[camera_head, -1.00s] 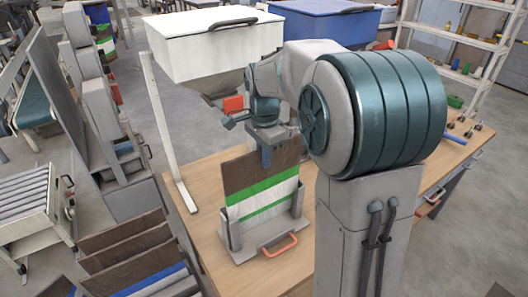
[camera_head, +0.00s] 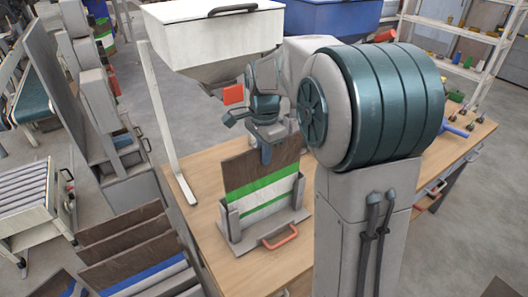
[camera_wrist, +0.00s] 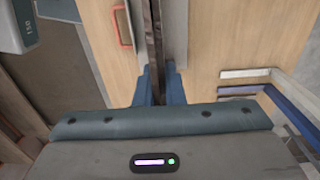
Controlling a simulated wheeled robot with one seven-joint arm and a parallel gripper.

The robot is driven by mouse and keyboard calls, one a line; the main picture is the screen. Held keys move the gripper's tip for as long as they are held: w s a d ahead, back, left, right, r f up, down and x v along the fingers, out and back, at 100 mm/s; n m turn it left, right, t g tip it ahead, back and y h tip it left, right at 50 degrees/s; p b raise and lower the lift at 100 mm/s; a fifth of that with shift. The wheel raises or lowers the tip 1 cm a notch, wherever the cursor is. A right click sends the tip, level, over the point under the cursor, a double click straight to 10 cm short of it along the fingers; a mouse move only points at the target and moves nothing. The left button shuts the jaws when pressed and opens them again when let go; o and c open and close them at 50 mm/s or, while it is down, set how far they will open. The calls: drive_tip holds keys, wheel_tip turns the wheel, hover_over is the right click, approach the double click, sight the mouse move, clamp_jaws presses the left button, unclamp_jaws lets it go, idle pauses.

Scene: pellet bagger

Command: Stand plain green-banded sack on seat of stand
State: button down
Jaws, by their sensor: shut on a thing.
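The green-banded sack (camera_head: 263,172) is a flat brown panel with a green band and a white area below it. It stands upright in the grey stand (camera_head: 237,238) on the wooden table, its lower part between the stand's side posts. Whether its bottom rests on the seat is hidden. My gripper (camera_head: 266,156) is shut on the sack's top edge. In the wrist view, my gripper (camera_wrist: 157,88) has one blue finger on each side of the sack's dark edge (camera_wrist: 156,45). The stand's orange handle (camera_wrist: 122,26) shows to the left.
A white hopper (camera_head: 215,35) stands behind the sack, with its white leg (camera_head: 165,125) on the left. A blue bin (camera_head: 325,20) is behind. Several brown sacks (camera_head: 125,245) stand at front left. The table (camera_head: 265,268) has small items on its right part.

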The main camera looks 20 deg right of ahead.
drive_tip(key=c, duration=1.5)
unclamp_jaws()
drive_tip(key=shift+o, duration=0.2)
wheel_tip(320, 180, up, 14)
drive_tip(key=shift+f, duration=0.15)
